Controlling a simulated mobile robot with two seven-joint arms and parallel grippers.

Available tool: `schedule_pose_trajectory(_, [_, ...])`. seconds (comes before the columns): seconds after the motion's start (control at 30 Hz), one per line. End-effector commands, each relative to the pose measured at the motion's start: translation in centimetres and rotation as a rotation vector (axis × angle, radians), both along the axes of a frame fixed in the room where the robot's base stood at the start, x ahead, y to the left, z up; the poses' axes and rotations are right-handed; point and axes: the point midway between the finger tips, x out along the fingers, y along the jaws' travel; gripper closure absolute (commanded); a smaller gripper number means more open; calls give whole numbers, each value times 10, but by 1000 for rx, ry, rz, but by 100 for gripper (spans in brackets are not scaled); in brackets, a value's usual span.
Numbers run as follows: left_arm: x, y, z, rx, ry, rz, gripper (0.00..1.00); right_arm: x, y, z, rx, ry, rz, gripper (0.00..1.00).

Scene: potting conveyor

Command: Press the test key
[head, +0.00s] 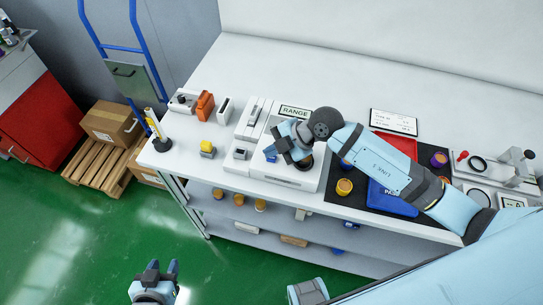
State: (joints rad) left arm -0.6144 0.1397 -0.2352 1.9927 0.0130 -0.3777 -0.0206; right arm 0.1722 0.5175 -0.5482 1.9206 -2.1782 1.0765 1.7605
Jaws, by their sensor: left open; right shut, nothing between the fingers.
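A white tester-like device (262,167) with a sign reading RANGE (295,112) stands on the white bench. My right gripper (274,155) is shut and empty, low over the device's front part. My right wrist and fingers cover much of the device's top. I cannot make out the test key, nor whether the fingertips touch the device. A dark round part (304,163) shows just right of the fingers. My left gripper (161,272) is open and empty, over the green floor in front of the bench.
A black mat with blue tray (391,202), red tray (397,146) and small jars (344,187) lies to the right. A magnifier stand (500,170) is beyond.

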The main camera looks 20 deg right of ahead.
Motion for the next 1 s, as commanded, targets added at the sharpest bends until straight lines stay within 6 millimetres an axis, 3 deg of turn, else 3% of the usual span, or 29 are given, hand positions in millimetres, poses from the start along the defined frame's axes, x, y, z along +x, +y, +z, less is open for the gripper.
schedule_pose_trajectory(1.0, [0,0,6,-1,-2,0,57,0,0,-10,0,0,0,100])
